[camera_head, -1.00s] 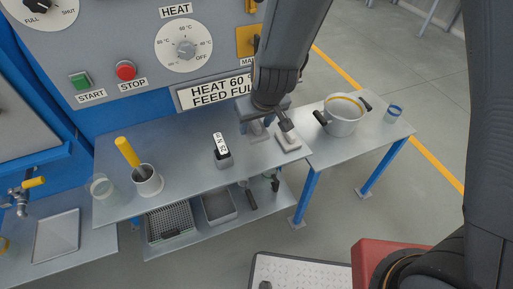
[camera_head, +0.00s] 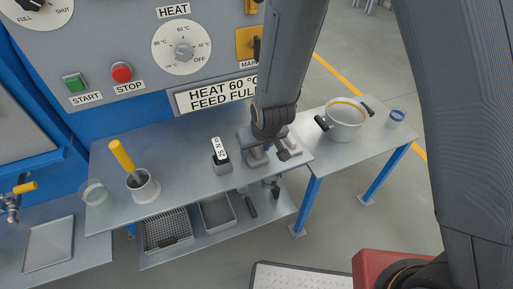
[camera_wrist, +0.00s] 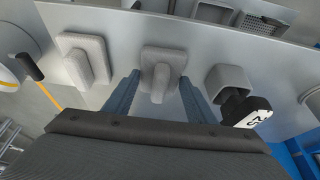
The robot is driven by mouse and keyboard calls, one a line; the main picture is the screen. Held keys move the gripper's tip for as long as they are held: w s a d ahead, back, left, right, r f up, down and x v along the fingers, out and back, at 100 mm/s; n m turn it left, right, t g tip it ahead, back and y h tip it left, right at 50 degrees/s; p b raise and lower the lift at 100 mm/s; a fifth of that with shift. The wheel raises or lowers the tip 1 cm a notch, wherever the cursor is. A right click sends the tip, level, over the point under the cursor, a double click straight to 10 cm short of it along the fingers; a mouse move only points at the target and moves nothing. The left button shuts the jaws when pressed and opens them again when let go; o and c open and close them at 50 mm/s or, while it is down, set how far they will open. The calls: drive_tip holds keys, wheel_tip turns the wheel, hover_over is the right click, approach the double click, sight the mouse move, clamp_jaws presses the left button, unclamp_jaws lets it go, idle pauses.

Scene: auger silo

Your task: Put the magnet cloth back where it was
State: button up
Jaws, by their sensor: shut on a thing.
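My gripper (camera_wrist: 158,88) points down over the right part of the grey bench, with one finger on each side of a small grey pad with a raised ridge (camera_wrist: 158,60), which I take for the magnet cloth. In the head view my gripper (camera_head: 264,145) is partly hidden by my arm, and the pad (camera_head: 256,158) shows low, at or just above the bench top. Whether it touches the bench is unclear. A similar pale ridged pad (camera_wrist: 85,60) lies beside it, toward the pot; it also shows in the head view (camera_head: 294,145).
A dark block labelled "25 N" (camera_head: 219,152) stands close to my gripper's left. A cup with a yellow handle (camera_head: 144,186) and a glass jar (camera_head: 95,192) stand farther left. A white pot (camera_head: 344,122) and a blue-rimmed jar (camera_head: 396,117) stand right. The bench between block and cup is clear.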

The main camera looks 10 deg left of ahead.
drive_tip(key=shift+f, duration=0.1)
drive_tip(key=o, duration=1.2)
drive_tip(key=shift+c, duration=0.2)
drive_tip(key=shift+s+d+r, duration=0.1)
drive_tip(key=shift+s+r, duration=0.05)
drive_tip(key=shift+r, duration=0.5)
drive_tip(key=p+v, duration=0.2)
drive_tip(key=v, duration=0.9)
drive_tip(key=s+d+r+m, duration=0.1)
drive_tip(key=d+r+m, duration=0.1)
drive_tip(key=d, duration=0.6)
drive_tip(key=s+d+r+m+g+h, duration=0.1)
drive_tip(key=s+d+r+m, duration=0.1)
drive_tip(key=d, duration=0.7)
drive_tip(key=s+d+r+m+g+h, duration=0.1)
drive_tip(key=s+d+r+m, duration=0.1)
drive_tip(key=d, duration=0.7)
drive_tip(key=shift+r, duration=0.55)
drive_tip(key=shift+s, duration=0.1)
